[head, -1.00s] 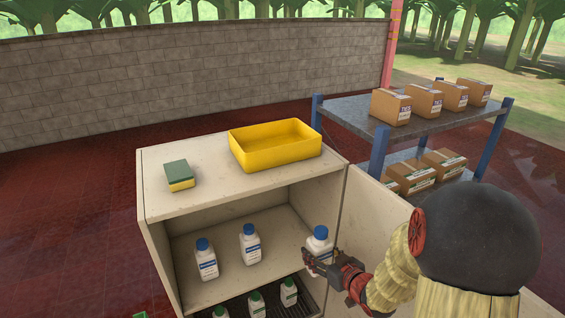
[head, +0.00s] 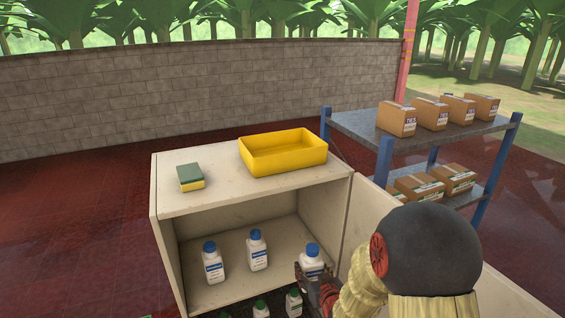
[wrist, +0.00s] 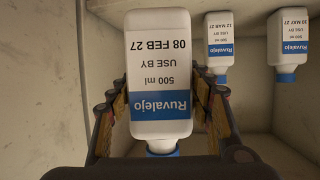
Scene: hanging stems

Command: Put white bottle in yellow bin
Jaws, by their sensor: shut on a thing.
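A white bottle with a blue cap and blue label (head: 312,262) is at the right front of the cabinet's upper shelf. My gripper (head: 307,278) is shut on it. In the wrist view the bottle (wrist: 158,75) sits between both fingers and appears upside down, its label reading Ruvalejo, use by 08 FEB 27. Whether its base touches the shelf is hidden. The yellow bin (head: 285,164) stands empty on the cabinet top, at the back right. Two similar white bottles stand on the same shelf, one at left (head: 212,265) and one in the middle (head: 257,251).
A green and yellow sponge (head: 190,177) lies on the cabinet top (head: 215,198), left of the bin. Green-capped bottles (head: 293,303) stand on the lower shelf. An open cabinet door (head: 366,258) is at the right. A blue-posted rack (head: 437,133) with cardboard boxes stands behind.

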